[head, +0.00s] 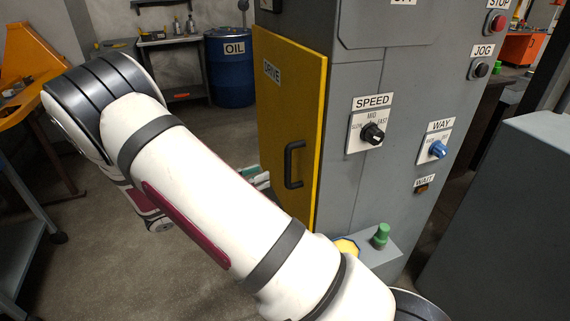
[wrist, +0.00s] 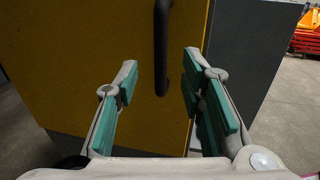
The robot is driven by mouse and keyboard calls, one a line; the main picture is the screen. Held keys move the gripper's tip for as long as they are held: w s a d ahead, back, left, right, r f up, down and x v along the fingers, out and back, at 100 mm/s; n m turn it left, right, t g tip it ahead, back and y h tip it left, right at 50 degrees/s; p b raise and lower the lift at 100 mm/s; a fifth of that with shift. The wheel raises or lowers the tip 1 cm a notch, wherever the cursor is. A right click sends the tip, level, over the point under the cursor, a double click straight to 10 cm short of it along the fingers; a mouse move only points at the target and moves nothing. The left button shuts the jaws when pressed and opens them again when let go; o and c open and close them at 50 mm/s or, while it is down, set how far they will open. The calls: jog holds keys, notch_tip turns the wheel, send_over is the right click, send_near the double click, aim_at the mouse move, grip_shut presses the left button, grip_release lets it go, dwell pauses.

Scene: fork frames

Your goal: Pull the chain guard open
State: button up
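The chain guard (head: 285,110) is a yellow panel labelled DRIVE on the left side of the grey machine. It looks shut flush against the cabinet. Its black bar handle (head: 288,165) stands upright near its right edge. In the wrist view the yellow guard (wrist: 80,70) fills much of the background, and the lower part of the handle (wrist: 161,50) shows between my fingertips. My gripper (wrist: 160,75) is open with teal pads, and neither finger visibly touches the handle. I cannot tell how deep the handle sits between the fingers. In the head view my arm mostly hides the gripper.
The grey machine front (head: 400,80) carries a SPEED knob (head: 372,135), a blue WAY knob (head: 438,149) and STOP and JOG buttons. A green knob (head: 381,235) on a grey box juts out low. A blue oil drum (head: 230,68) stands behind. Floor left of the guard is open.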

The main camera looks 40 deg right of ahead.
send_over(288, 185)
jog(key=shift+w+d, duration=0.35)
jog(key=shift+w, duration=0.1)
grip_shut()
